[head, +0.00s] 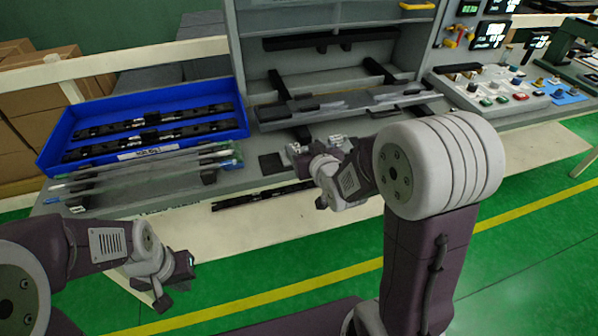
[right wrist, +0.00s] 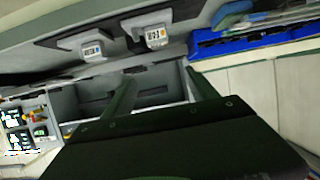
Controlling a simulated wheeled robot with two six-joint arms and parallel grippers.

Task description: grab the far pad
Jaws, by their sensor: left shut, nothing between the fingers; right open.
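A dark square pad (head: 272,163) lies flat on the grey bench in the head view, just left of my right gripper. Two small silver blocks with labels (right wrist: 155,37) (right wrist: 92,48) sit on dark flat pieces in the right wrist view. I cannot tell which dark piece is the far pad, as my right wrist hides part of that spot. My right gripper (head: 322,170) is over the bench's front part; its open, empty fingers (right wrist: 160,78) show in the wrist view. My left gripper (head: 176,280) is shut and empty, low in front of the bench, far from the pad.
A blue tray (head: 240,135) with long black trim parts stands at the back left. A rack of clear strips (head: 140,178) lies before it. A grey shelf unit (head: 345,65) stands behind, and a control panel (head: 495,95) is at right. Green floor is open in front.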

